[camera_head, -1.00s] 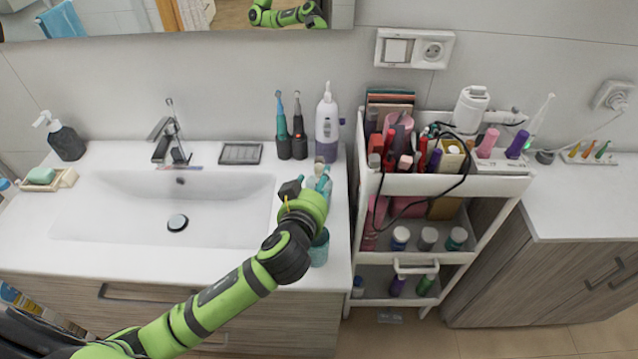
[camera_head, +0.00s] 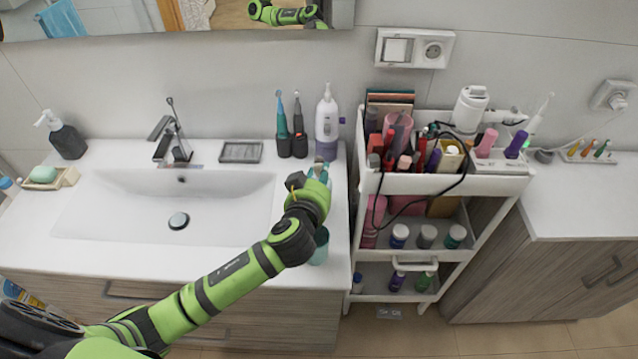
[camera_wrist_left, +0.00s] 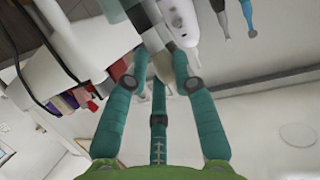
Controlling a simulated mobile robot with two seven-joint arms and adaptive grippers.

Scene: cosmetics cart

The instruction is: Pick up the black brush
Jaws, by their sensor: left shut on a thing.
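My left gripper (camera_head: 318,172) is above the right end of the white sink counter, in front of the white and purple bottle. In the head view only a small grey tip (camera_head: 318,159) shows at the fingertips. My right gripper is not in view.
A teal cup (camera_head: 319,250) stands on the counter, partly behind my arm. The white and purple bottle (camera_head: 327,125) and two electric toothbrushes (camera_head: 299,135) stand at the wall. A white cart (camera_head: 450,184) full of cosmetics, with a black cable, is to the right.

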